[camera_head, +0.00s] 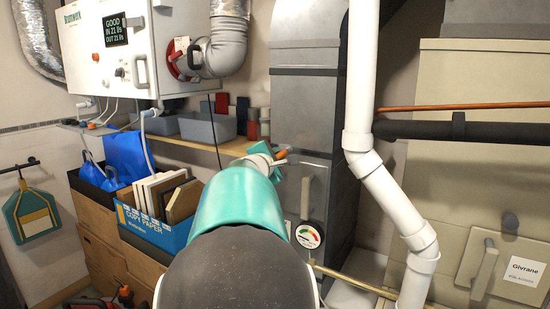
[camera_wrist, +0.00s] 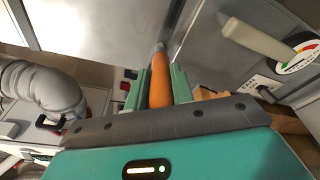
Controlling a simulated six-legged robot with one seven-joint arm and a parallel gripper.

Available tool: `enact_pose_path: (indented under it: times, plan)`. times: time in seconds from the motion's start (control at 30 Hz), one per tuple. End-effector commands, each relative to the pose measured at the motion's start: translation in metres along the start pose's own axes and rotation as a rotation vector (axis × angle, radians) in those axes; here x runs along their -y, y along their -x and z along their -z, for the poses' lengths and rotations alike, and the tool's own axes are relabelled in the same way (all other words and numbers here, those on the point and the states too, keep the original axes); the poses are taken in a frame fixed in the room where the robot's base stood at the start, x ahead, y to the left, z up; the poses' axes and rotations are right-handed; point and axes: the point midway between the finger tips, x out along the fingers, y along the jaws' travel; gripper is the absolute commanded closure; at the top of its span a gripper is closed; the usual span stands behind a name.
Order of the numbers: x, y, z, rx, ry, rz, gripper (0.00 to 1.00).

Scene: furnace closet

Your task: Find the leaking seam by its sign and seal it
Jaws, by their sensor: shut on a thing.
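My gripper (camera_wrist: 160,88) is shut on an orange stick-like tool (camera_wrist: 160,72) with a grey tip, seen between its two green fingers in the wrist view. In the head view my gripper (camera_head: 266,160) is partly hidden by my own arm, and a bit of the orange tool (camera_head: 281,154) shows at its end. The tool is close in front of the grey sheet-metal duct (camera_head: 304,105); I cannot tell whether it touches. The duct's metal face also fills the top of the wrist view (camera_wrist: 105,28). Several seams cross the duct; no clear leak sign is visible.
A round gauge (camera_head: 310,234) and a pale handle (camera_head: 305,198) are on the duct's lower part. A white pipe (camera_head: 360,90) runs down close at the right. A shelf (camera_head: 200,146) with grey bins and a blue box (camera_head: 150,232) stand left.

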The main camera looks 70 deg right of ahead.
Motion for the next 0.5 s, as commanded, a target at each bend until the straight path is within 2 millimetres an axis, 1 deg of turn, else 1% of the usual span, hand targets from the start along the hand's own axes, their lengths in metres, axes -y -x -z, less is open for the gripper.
enact_pose_path:
  times: [0.3, 0.5]
  plan:
    - [-0.0004, -0.0011, -0.0001, 0.001, -0.001, 0.000, 1.00]
    - [-0.0043, -0.0023, 0.0058, 0.000, -0.001, -0.001, 1.00]
